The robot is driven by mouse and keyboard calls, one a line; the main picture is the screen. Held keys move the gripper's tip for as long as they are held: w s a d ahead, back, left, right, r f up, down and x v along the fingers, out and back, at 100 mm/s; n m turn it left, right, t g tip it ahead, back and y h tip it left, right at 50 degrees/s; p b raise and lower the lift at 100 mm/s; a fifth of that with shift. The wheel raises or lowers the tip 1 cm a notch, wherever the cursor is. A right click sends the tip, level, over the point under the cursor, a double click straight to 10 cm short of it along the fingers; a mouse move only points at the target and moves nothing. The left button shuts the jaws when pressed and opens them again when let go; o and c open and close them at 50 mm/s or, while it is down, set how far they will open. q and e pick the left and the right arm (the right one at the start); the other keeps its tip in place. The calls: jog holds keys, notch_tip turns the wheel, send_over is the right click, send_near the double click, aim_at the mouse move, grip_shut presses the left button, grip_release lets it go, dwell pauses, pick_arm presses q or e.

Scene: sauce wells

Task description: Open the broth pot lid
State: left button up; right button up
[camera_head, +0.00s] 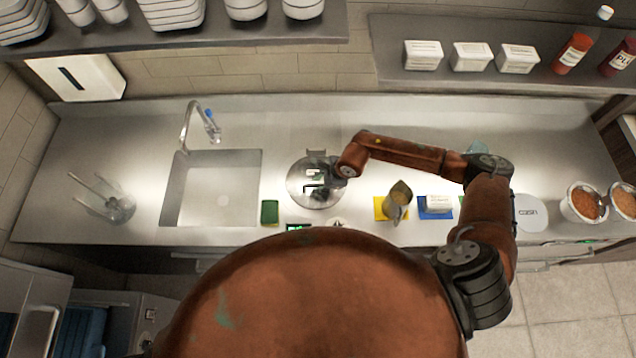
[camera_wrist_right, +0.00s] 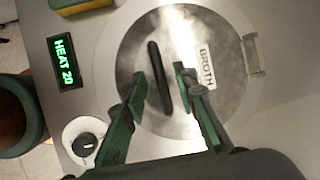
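The broth pot lid (camera_head: 300,196) is a round steel disc set in the counter, in the middle of the head view. In the right wrist view the lid (camera_wrist_right: 215,110) carries a "BROTH" label and a dark bar handle (camera_wrist_right: 158,78). My right gripper (camera_wrist_right: 158,84) is open, with one finger on each side of the handle. A gap shows between the handle and each finger. In the head view my right gripper (camera_head: 322,190) is over the lid and hides part of it. My left gripper is not in view.
A hinge bracket (camera_wrist_right: 251,54) sits at the lid's edge. A "HEAT 20" display (camera_wrist_right: 65,62) and a knob (camera_wrist_right: 85,143) are beside it. A green sponge (camera_head: 269,212) and the sink (camera_head: 210,190) lie left. A jug (camera_head: 398,200) stands right.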

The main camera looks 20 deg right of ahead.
grip_shut()
jog(key=shift+w, duration=0.1)
dwell(0.5)
